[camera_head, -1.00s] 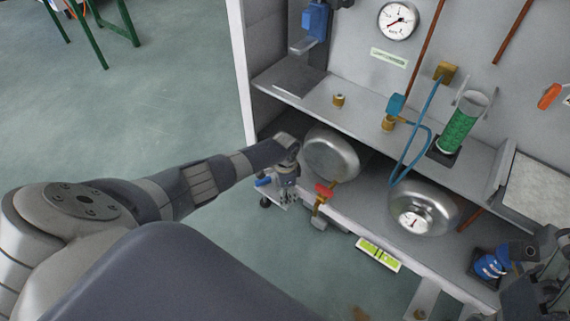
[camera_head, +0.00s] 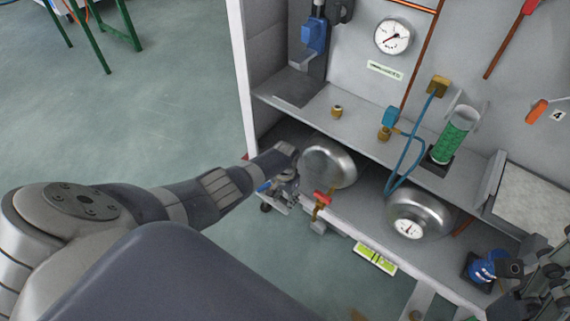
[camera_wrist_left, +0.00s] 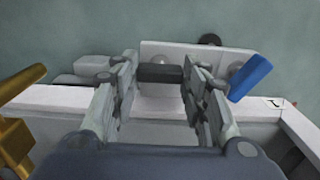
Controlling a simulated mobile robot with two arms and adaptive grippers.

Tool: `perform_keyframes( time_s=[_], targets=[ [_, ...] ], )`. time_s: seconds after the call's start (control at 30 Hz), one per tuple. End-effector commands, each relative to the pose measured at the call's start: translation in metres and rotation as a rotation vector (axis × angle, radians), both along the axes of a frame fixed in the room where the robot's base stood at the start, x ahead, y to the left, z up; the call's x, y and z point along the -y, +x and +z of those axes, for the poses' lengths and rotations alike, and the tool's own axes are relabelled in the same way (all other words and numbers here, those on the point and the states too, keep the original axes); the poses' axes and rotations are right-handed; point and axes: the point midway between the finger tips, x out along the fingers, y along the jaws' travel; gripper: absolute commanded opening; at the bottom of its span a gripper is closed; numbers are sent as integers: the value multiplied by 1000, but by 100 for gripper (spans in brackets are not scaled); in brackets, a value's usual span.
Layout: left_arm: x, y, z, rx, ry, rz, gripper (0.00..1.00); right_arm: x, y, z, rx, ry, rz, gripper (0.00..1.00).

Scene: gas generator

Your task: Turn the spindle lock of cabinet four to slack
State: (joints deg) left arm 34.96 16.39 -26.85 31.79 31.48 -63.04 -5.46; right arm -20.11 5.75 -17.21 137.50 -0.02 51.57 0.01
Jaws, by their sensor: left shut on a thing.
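My left gripper (camera_head: 286,188) is low at the left front corner of the cabinet, by its bottom edge. In the left wrist view its two fingers (camera_wrist_left: 160,88) are closed on a short dark bar (camera_wrist_left: 160,73), which looks like the handle of the spindle lock. The bar lies crosswise between the fingertips, in front of a pale plate (camera_wrist_left: 210,52). In the head view the gripper hides the bar. A blue lever (camera_wrist_left: 250,77) stands tilted just right of the fingers. My right gripper (camera_head: 548,285) is partly in view at the lower right; its fingers are unclear.
A red-handled brass valve (camera_head: 321,200) is close right of my left gripper. Two round metal vessels (camera_head: 328,165) (camera_head: 420,212) sit on the lower shelf. A green-yellow level (camera_head: 375,257) is on the front edge. Open floor lies left.

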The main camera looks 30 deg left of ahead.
Motion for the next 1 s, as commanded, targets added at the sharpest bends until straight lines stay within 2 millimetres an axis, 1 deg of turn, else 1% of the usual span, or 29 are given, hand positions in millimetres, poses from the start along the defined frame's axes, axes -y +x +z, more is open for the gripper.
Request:
perform_keyframes(
  time_s=[0.5,0.53,0.57,0.87,1.0],
  targets=[
    [1,0,0,0,-2,22,18,0,0,1,0,0,0,56],
    [1,0,0,0,-2,22,46,0,0,1,0,0,0,56],
    [1,0,0,0,-2,21,50,0,0,1,0,0,0,56],
    [0,0,0,0,-1,20,50,1,0,2,4,2,-2,56],
    [0,1,3,2,0,19,50,1,0,2,4,2,-2,56]
  ],
)
